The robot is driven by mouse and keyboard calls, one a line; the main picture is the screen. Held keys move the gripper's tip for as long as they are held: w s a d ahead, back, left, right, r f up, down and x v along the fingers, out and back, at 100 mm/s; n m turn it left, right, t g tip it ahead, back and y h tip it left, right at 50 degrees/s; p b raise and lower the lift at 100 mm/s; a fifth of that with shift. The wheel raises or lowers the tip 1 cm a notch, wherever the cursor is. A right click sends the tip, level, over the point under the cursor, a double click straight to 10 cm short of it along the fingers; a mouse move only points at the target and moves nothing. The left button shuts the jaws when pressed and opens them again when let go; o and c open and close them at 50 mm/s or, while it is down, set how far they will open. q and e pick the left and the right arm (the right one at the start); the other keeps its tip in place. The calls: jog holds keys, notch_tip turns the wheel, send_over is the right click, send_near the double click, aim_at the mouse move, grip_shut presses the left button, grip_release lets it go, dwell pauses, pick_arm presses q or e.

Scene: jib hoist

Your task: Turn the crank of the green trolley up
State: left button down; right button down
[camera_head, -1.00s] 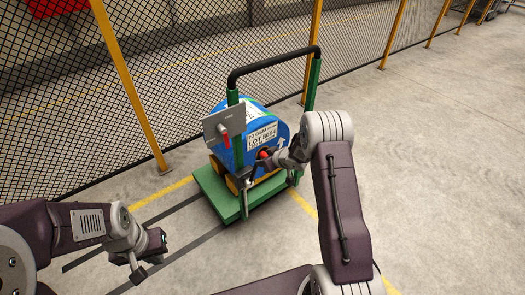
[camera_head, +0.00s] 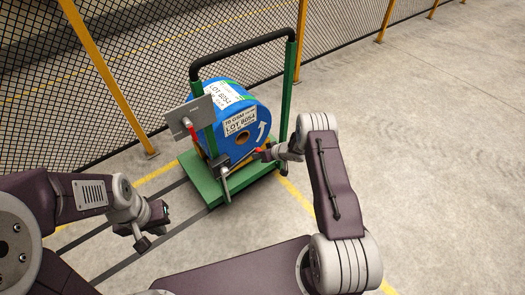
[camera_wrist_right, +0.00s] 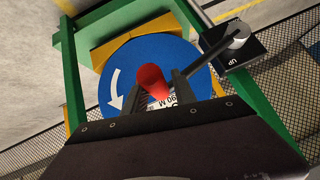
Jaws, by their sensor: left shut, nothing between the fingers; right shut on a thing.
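The green trolley (camera_head: 208,186) stands on the floor in the head view, with a blue drum (camera_head: 240,125) between its posts. Its crank box (camera_wrist_right: 236,58), marked UP, shows at the upper right of the right wrist view. A dark crank arm (camera_wrist_right: 207,62) runs from its hub towards the red crank knob (camera_wrist_right: 152,82). My right gripper (camera_wrist_right: 163,92) is shut on this knob; in the head view the gripper (camera_head: 268,154) is at the near side of the drum, low down. My left gripper (camera_head: 147,238) is shut and empty, left of the trolley.
A grey plate (camera_head: 197,114) with a red lever (camera_head: 191,129) is fixed to the trolley's near post. A black push bar (camera_head: 245,54) spans the posts. Mesh fencing with yellow posts (camera_head: 105,78) runs behind. The floor at right is clear.

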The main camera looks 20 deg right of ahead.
pick_arm(q)
jog(key=shift+s+a+f+b, duration=0.2)
jog(key=shift+s+f+b, duration=0.3)
jog(key=shift+f+b, duration=0.1)
pick_arm(e)
jog(key=shift+s+a+f, duration=0.3)
jog(key=shift+a+f, duration=0.25)
jog(key=shift+a, duration=0.2)
pick_arm(q)
jog(key=shift+w, duration=0.1)
pick_arm(e)
jog(key=shift+f, duration=0.2)
jog(key=shift+w+a+f+y, duration=0.1)
jog(key=shift+w+f+y, duration=0.15)
jog(key=shift+w+y, duration=0.05)
jog(key=c, duration=1.5)
grip_release()
jog(key=o, duration=0.3)
jog(key=shift+w+a+r, duration=0.1)
jog(key=shift+a+r, duration=0.05)
jog(key=shift+a, duration=0.1)
pick_arm(q)
jog(key=shift+w+a+f, duration=0.15)
jog(key=shift+w+a, duration=0.1)
jog(key=shift+w, duration=0.05)
pick_arm(e)
jog(key=shift+o, duration=0.2)
